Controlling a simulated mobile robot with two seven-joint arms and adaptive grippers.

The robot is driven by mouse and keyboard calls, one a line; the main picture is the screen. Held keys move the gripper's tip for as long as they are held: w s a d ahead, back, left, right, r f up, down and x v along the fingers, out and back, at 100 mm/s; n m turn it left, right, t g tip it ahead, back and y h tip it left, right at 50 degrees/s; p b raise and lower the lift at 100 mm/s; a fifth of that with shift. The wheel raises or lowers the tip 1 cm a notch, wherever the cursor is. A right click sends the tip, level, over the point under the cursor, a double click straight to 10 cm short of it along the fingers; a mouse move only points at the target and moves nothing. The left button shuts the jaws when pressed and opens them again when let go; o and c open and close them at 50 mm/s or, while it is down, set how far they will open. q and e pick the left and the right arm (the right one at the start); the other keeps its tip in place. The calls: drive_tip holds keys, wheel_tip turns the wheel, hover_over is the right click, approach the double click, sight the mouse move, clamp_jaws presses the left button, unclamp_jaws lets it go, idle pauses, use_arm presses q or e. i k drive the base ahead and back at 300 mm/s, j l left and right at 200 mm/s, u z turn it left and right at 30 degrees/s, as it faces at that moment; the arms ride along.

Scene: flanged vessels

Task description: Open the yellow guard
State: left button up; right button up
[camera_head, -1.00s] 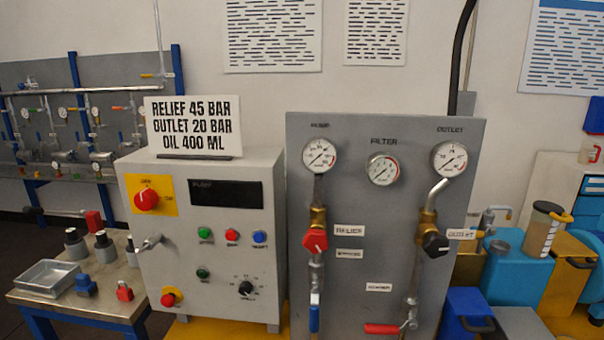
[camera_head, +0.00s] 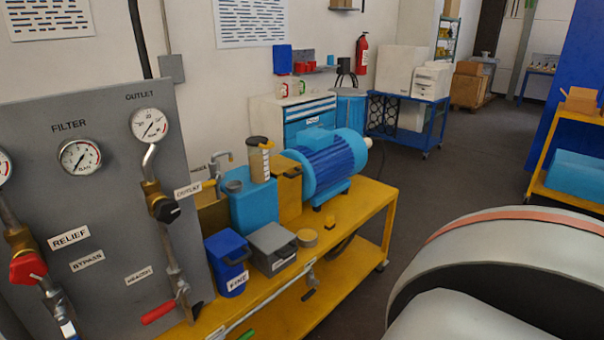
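A yellow box-shaped cover (camera_head: 289,190), which looks like the yellow guard, stands on the yellow bench (camera_head: 345,222) between a blue tank (camera_head: 253,204) and a blue motor (camera_head: 333,162). A dark handle shows near its top. It looks closed; the blue tank and the clear cylinder partly hide it. Neither of my grippers is in view.
A grey gauge panel (camera_head: 105,200) with red-handled valves stands at left. A blue box (camera_head: 228,262) and a grey box (camera_head: 272,248) sit in front of the guard. A large pale rounded form (camera_head: 500,270) fills the lower right; I cannot tell what it is.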

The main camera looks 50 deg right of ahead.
sight(278, 164)
drive_tip(key=z, duration=1.5)
drive_tip(key=i+l+u, duration=0.1)
drive_tip(key=u, duration=0.35)
drive_tip(key=i+l+u, duration=0.1)
drive_tip(key=l+u, duration=0.3)
drive_tip(key=i+l+u, duration=0.2)
drive_tip(key=l, duration=0.2)
drive_tip(key=l+u, duration=0.2)
drive_tip(key=l, duration=0.25)
drive_tip(key=l+u, duration=0.15)
drive_tip(key=l, duration=0.8)
